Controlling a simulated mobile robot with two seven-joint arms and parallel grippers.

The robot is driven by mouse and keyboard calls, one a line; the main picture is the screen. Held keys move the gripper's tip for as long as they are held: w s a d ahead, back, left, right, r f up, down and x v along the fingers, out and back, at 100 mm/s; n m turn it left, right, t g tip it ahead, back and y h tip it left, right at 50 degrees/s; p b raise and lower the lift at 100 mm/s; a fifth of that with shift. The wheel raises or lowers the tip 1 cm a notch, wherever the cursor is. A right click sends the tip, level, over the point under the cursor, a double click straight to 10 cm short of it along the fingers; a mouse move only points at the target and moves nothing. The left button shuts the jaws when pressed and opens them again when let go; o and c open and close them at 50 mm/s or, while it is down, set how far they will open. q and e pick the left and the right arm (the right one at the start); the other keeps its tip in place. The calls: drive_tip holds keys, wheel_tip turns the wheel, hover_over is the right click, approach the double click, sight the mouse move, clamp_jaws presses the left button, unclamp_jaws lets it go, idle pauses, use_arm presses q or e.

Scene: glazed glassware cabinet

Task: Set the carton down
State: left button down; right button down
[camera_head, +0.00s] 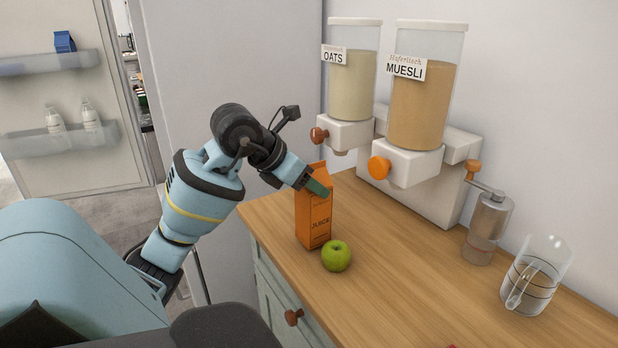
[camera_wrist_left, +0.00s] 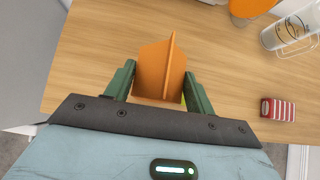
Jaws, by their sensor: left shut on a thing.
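The orange juice carton (camera_head: 313,224) is upright at the left end of the wooden counter (camera_head: 420,270). My left gripper (camera_head: 317,187) is shut on its upper part. In the left wrist view the carton (camera_wrist_left: 158,70) sits between the two green fingers (camera_wrist_left: 158,88), its gabled top facing the camera. The carton's base is at or very close to the counter top; I cannot tell whether it touches. My right gripper is not in view.
A green apple (camera_head: 336,256) lies just in front of the carton. Oats (camera_head: 352,90) and muesli (camera_head: 424,100) dispensers stand behind. A grinder (camera_head: 487,228) and glass jug (camera_head: 537,275) are to the right. A red striped thing (camera_wrist_left: 278,110) lies on the counter. The counter's middle is clear.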

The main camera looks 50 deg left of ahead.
use_arm(q)
drive_tip(key=shift+f, duration=0.4)
drive_tip(key=shift+f, duration=0.15)
drive_tip(key=c, duration=0.5)
unclamp_jaws()
drive_tip(key=shift+s+r, duration=0.2)
drive_tip(key=shift+r, duration=0.15)
drive_tip(key=shift+o, duration=0.3)
drive_tip(key=v, duration=1.1)
drive_tip(key=shift+s, duration=0.15)
